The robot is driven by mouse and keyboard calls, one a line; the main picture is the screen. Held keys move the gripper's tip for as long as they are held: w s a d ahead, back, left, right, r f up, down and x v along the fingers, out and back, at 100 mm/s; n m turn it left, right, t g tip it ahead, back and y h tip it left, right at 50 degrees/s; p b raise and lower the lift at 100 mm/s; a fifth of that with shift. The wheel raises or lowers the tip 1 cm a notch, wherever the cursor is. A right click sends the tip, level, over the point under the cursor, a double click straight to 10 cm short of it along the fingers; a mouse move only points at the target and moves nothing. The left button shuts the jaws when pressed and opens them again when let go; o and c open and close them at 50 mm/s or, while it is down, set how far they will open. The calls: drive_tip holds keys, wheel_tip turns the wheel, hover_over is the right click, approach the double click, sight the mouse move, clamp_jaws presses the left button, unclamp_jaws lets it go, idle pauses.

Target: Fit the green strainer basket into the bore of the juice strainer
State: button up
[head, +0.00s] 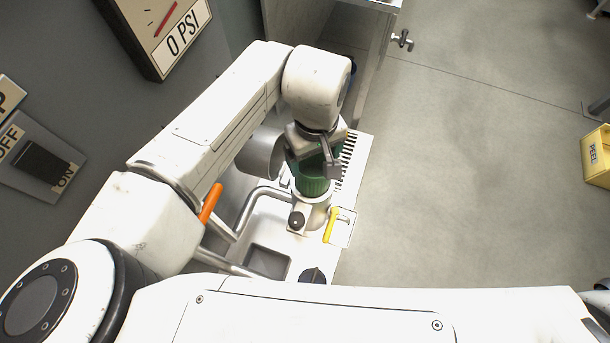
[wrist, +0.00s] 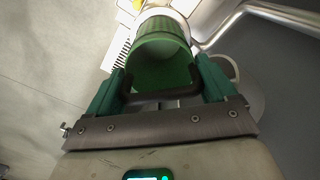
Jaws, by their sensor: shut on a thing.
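The green strainer basket (head: 312,186) is a ribbed round cup. In the head view it stands over the pale metal juice strainer (head: 316,214), its lower end at the strainer's mouth. I cannot tell how much of it is inside the bore. My gripper (head: 318,160) is shut on the basket from above. In the wrist view the basket (wrist: 160,42) shows its open green inside, with a dark handle bar across between the green fingers of my gripper (wrist: 162,90). A pale rim of the strainer (wrist: 178,14) shows around the basket's far end. The bore itself is hidden.
Close by are an orange lever (head: 211,203), bent steel pipes (head: 240,215), a grey cylinder (head: 260,155) and a yellow handle (head: 331,226). A slotted plate (head: 350,160) lies at right. A yellow PEEL bin (head: 597,156) stands far right; the floor between is clear.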

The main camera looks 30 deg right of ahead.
hover_over(313, 173)
drive_tip(key=s+a, duration=0.2)
drive_tip(key=shift+d+f, duration=0.2)
drive_tip(key=shift+f, duration=3.5)
drive_tip(key=o, duration=1.1)
wheel_tip(313, 173, up, 12)
drive_tip(key=shift+r, duration=0.15)
